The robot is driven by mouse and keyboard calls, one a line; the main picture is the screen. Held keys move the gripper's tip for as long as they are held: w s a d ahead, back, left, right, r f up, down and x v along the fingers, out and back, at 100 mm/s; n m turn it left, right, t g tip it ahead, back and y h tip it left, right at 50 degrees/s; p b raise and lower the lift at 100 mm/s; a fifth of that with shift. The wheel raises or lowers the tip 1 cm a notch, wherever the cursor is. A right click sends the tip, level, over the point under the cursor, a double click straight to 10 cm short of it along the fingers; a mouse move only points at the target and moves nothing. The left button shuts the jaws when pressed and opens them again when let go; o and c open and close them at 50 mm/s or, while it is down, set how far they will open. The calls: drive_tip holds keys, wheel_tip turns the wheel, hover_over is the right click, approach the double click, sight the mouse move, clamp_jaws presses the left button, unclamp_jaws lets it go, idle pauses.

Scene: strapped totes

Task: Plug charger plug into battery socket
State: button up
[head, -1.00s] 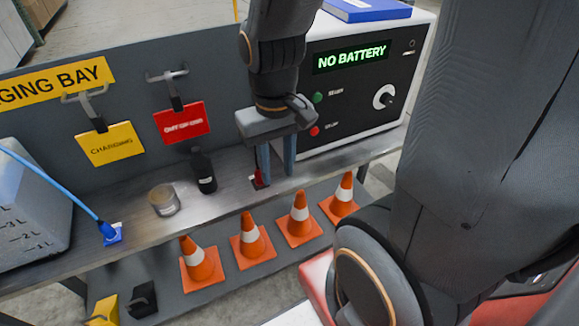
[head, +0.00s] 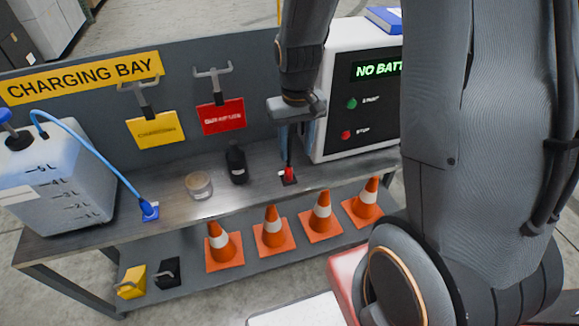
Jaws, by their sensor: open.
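A small red plug (head: 288,174) stands upright on a dark base on the bench, in front of the charger (head: 338,78). I take it to be the charger plug. The charger is a white box with a black panel that reads "NO BATT", the rest hidden by my arm. My gripper (head: 291,158) points down over the red plug, its fingers open and close to it. I cannot tell whether they touch it. No battery socket can be made out; a red surface (head: 346,285) at the bottom is partly hidden by my arm.
A blue plug (head: 149,210) on a blue cable runs to a translucent jug (head: 62,185) at the left. A tin (head: 199,186) and a black bottle (head: 237,163) stand left of my gripper. Several orange cones (head: 272,231) line the lower shelf. Yellow (head: 156,128) and red (head: 223,116) tags hang behind.

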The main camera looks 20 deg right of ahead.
drive_tip(key=p, duration=0.4)
hover_over(288, 165)
drive_tip(key=f, duration=0.7)
drive_tip(key=shift+w+d+f, duration=0.15)
drive_tip(key=shift+w, duration=0.05)
drive_tip(key=shift+f+b, duration=0.15)
drive_tip(key=shift+b, duration=0.25)
drive_tip(key=shift+f+b, duration=2.65)
drive_tip(key=shift+f, duration=1.7)
drive_tip(key=shift+p, duration=0.35)
clamp_jaws()
drive_tip(key=shift+r, duration=0.15)
drive_tip(key=shift+r+p, duration=2.2)
drive_tip(key=shift+r, duration=0.7)
